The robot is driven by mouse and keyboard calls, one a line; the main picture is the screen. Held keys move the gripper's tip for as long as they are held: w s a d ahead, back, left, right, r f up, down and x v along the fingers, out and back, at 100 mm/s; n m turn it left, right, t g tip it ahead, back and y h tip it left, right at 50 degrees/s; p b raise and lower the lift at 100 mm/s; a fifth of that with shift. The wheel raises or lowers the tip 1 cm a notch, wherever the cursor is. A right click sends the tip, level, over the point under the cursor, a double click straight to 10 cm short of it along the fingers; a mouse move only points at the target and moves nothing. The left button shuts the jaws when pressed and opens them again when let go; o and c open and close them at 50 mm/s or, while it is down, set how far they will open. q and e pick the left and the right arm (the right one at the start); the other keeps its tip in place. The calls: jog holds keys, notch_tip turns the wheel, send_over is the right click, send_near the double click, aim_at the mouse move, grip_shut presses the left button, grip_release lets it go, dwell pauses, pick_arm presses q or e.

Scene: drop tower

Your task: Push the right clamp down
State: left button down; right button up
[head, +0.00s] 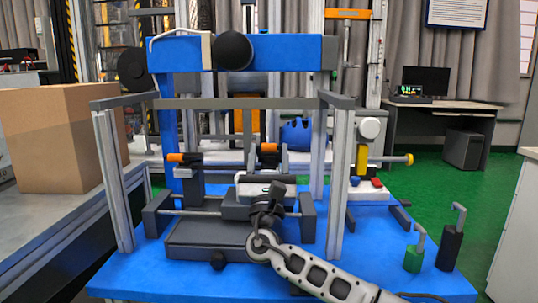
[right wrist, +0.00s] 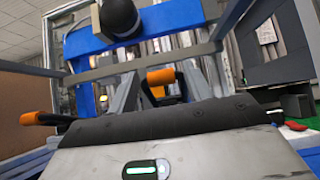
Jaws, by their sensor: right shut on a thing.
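The right clamp's orange handle (head: 267,148) shows in the middle of the head view, behind my right gripper (head: 268,157). It also shows in the right wrist view (right wrist: 160,77), between my two grey fingers (right wrist: 160,90). The right gripper is shut on this handle. The gripper body hides the lower part of the clamp, so its exact angle is hard to tell. The left clamp (head: 180,157) has an orange handle lying about level; its handle (right wrist: 40,118) also shows at the left in the right wrist view. My left gripper is not in view.
Grey posts (head: 338,180) and a top bar frame the clamps. Hooked weights (head: 414,258) stand at the right. A cardboard box (head: 60,140) is at the left.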

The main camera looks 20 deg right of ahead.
jog(key=shift+w+d+f+g+y, duration=0.1)
jog(key=shift+w+f+g+y, duration=0.1)
jog(key=shift+f, duration=0.4)
jog(key=shift+w+d+f+g+y, duration=0.1)
jog(key=shift+w+f, duration=0.05)
jog(key=shift+f, duration=0.45)
jog(key=o, duration=1.3)
jog(key=shift+o, duration=0.3)
jog(key=shift+w+f, duration=0.35)
jog(key=shift+s+a+r, duration=0.1)
jog(key=shift+s+r, duration=0.05)
jog(key=shift+s, duration=0.2)
pick_arm(q)
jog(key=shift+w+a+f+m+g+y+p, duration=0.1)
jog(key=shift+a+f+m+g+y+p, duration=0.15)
jog(key=shift+p, duration=0.25)
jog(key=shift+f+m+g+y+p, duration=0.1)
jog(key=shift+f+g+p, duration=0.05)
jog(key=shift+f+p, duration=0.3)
pick_arm(e)
jog(key=v, duration=1.5)
jog(key=shift+s, duration=0.15)
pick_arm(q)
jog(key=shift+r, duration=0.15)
